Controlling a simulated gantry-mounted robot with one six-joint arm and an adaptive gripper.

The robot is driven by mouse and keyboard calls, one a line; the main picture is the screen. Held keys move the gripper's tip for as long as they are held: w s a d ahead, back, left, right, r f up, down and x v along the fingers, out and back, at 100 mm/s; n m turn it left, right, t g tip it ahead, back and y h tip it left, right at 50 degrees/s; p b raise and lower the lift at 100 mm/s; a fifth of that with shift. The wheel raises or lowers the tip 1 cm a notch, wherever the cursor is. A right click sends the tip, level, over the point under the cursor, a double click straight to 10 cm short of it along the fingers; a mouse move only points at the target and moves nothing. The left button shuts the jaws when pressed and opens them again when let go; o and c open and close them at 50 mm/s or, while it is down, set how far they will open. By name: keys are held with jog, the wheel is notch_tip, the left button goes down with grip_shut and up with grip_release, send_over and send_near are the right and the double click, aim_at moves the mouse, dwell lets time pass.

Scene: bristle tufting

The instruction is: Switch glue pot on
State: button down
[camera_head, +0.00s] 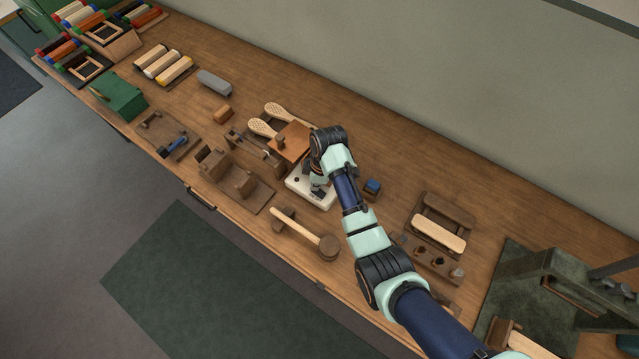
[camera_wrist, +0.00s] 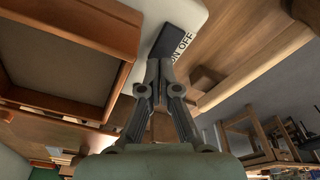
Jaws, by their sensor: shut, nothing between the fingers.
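The glue pot's white base (camera_head: 299,189) lies on the bench below my wrist; a dark knob shows on its left part, and my arm hides much of the rest. In the wrist view the white base (camera_wrist: 188,12) carries a dark rocker switch (camera_wrist: 178,32) beside a label reading ON and OFF. My gripper (camera_wrist: 158,64) is shut and empty, with its fingertips at or very close to the switch's near end. I cannot tell whether they touch it, or which way the switch is set. In the head view my gripper (camera_head: 318,193) is over the base's right part.
A brown wooden box (camera_head: 288,140) stands close behind the base. A wooden mallet (camera_head: 310,235) lies in front, and a small block with a blue top (camera_head: 372,187) stands to the right. Brush paddles (camera_head: 288,115) lie at the back. Bare bench lies behind my arm.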

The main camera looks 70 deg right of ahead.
jog(key=shift+f+b, duration=0.45)
jog(key=shift+f, duration=0.4)
dwell(0.3)
notch_tip(320, 180, up, 7)
jog(key=p, duration=0.7)
jog(key=shift+r+p, duration=0.1)
jog(key=shift+p, duration=0.3)
